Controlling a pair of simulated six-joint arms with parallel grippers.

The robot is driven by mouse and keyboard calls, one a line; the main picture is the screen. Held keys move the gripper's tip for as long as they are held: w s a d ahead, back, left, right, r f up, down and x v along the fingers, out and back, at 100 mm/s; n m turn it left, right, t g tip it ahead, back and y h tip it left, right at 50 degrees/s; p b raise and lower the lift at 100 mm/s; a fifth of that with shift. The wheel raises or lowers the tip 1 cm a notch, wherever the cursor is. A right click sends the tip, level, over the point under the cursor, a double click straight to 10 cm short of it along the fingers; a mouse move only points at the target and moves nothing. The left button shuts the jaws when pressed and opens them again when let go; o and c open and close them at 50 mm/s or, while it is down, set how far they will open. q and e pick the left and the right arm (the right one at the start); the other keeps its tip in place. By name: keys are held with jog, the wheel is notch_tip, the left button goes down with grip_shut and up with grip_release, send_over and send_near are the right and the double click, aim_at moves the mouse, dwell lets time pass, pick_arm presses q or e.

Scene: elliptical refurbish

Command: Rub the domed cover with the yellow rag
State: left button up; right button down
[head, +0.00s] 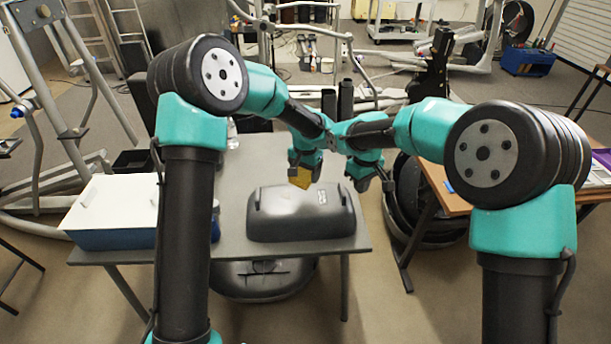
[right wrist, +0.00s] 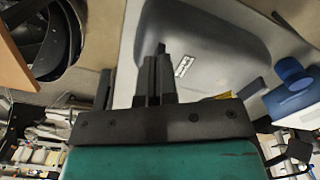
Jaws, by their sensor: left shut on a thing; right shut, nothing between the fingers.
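The domed cover (head: 300,222) is a dark grey rounded shell lying on the grey table near its front right. It also fills the upper middle of the right wrist view (right wrist: 215,50). My left gripper (head: 302,172) is shut on the yellow rag (head: 300,179), just above the cover's back edge; whether the rag touches the cover I cannot tell. A yellow sliver of the rag (right wrist: 226,96) shows in the right wrist view. My right gripper (head: 370,180) is shut and empty beside the cover's back right corner. Its closed fingers (right wrist: 160,60) show in the right wrist view.
A blue box with a white top (head: 115,212) stands at the table's left. The grey table (head: 238,185) has bare room behind and left of the cover. A brown table (head: 455,183) is at the right, with a dark round machine part on the floor between.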

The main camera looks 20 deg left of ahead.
dwell(0.4)
jog(key=shift+w+d+f, duration=0.2)
jog(key=shift+f, duration=0.35)
jog(key=shift+w+d+f, duration=0.2)
jog(key=shift+f, duration=0.35)
jog(key=shift+f, duration=0.15)
jog(key=shift+f, duration=2.35)
jog(key=shift+f, duration=3)
dwell(1.0)
